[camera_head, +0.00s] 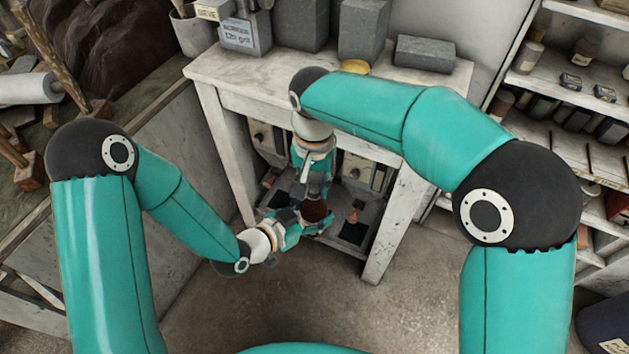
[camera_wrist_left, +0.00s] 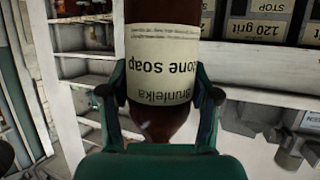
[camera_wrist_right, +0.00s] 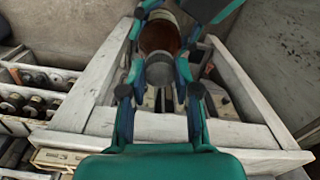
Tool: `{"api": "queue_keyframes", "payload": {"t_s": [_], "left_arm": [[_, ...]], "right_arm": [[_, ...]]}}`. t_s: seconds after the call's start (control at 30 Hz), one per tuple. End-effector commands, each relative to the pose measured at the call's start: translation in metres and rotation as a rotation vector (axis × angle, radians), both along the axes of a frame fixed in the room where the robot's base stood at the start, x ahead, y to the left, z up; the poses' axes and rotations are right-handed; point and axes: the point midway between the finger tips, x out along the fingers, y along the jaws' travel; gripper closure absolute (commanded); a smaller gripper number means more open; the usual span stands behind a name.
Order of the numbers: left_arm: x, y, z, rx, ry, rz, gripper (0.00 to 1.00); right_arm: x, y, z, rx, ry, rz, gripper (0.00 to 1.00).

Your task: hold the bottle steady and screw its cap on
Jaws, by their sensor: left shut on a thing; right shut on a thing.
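The brown bottle (camera_wrist_left: 162,113) has a cream label, upside down in the left wrist view. My left gripper (camera_wrist_left: 160,94) is shut around its labelled body, one finger on each side. In the head view the bottle (camera_head: 315,211) is a small brown shape between my left gripper (camera_head: 298,224) and my right gripper (camera_head: 313,176). In the right wrist view the grey cap (camera_wrist_right: 160,72) is between the fingers of my right gripper (camera_wrist_right: 160,90), in line with the bottle (camera_wrist_right: 160,38) and close against it. I cannot tell how far the cap is screwed down.
A worn white table (camera_head: 240,75) stands behind the grippers, with grey blocks (camera_head: 364,30) and a tin (camera_head: 243,33) on top. Shelves with jars (camera_head: 585,50) stand at right. A cluttered bench is at left. The floor (camera_head: 300,300) in front is clear.

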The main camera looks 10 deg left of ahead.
Motion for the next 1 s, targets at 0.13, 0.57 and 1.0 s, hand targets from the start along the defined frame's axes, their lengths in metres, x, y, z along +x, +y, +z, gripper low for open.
{"api": "queue_keyframes", "payload": {"t_s": [0.13, 0.57, 1.0], "left_arm": [[0.0005, 0.0001, 0.0007, -0.001, -0.002, 0.001, 1.00], [0.0003, 0.0000, 0.0006, 0.000, -0.002, 0.001, 1.00], [-0.0001, -0.0003, 0.0004, 0.000, -0.001, -0.001, 1.00]], "right_arm": [[0.0001, 0.0003, 0.0003, 0.000, 0.001, -0.196, 0.79], [0.0007, 0.0011, 0.0000, 0.002, 0.004, -1.138, 0.79], [0.0016, 0.0012, -0.0003, 0.004, 0.008, -1.916, 0.79]]}}
